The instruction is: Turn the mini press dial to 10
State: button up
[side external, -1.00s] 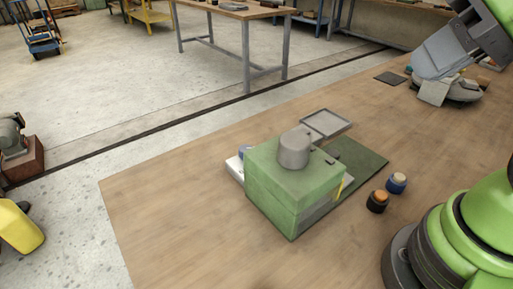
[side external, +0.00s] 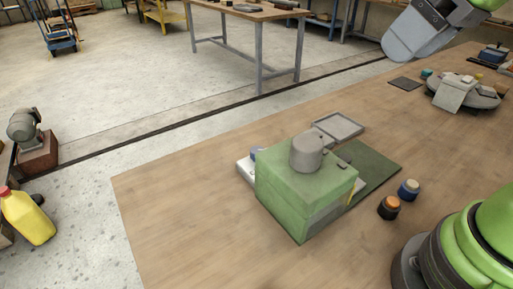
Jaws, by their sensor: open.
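A green box-shaped machine (side external: 285,206), which I take as the mini press, stands on the wooden table. A grey round knob (side external: 306,154) sits on its top, apparently the dial. Its markings are too small to read, so I cannot tell its setting. My gripper (side external: 400,52) is at the upper right, above the far side of the table, well apart from the press and holding nothing visible. It is open, though its fingertips are hard to make out.
A dark green mat (side external: 378,172) and a grey tray (side external: 338,126) lie beside the press. Two small jars, one orange-topped (side external: 389,208) and one blue (side external: 408,190), stand right of it. A round stand with pale blocks (side external: 480,97) is at the far right. The table's left part is clear.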

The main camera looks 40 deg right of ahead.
jog(key=w+a+f+n+g+h, duration=0.1)
jog(key=w+a+f+n+g, duration=0.1)
jog(key=w+n, duration=0.6)
jog(key=n+g+h, duration=0.2)
jog(key=n+h, duration=0.3)
jog(key=n, duration=0.9)
send_over(257, 149)
jog(key=s+a, duration=0.2)
jog(key=a, duration=0.2)
notch_tip(257, 149, down, 18)
jog(key=x, duration=1)
jog(key=shift+w, duration=0.15)
jog(key=shift+r, duration=0.1)
jog(key=c, duration=0.9)
